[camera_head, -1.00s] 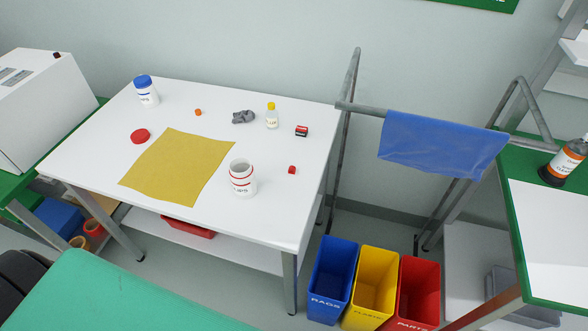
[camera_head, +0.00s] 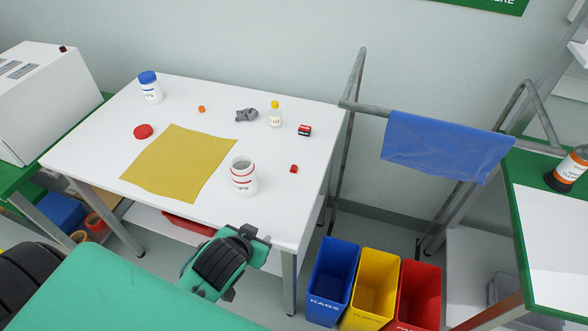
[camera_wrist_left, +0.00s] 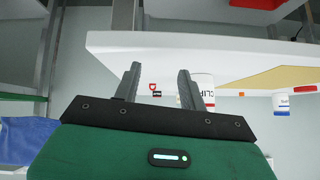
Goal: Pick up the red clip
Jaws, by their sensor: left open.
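The red clip (camera_head: 294,169) is a small red block lying on the white table (camera_head: 110,122), near its right edge. My left gripper (camera_head: 256,240) is at the table's front edge, short of the clip, and its fingers are hard to make out in the head view. In the left wrist view the left gripper (camera_wrist_left: 159,69) is open and empty, and the scene appears upside down. A small red piece, likely the clip (camera_wrist_left: 152,86), shows between the fingers there, some distance beyond them. My right gripper is in neither view.
A white jar (camera_head: 243,178) stands left of the clip. A red-and-black stamp (camera_head: 304,130) and a yellow-capped bottle (camera_head: 275,114) are behind it. A yellow mat (camera_head: 178,163) covers the middle. Blue, yellow and red bins (camera_head: 333,278) stand right of the table.

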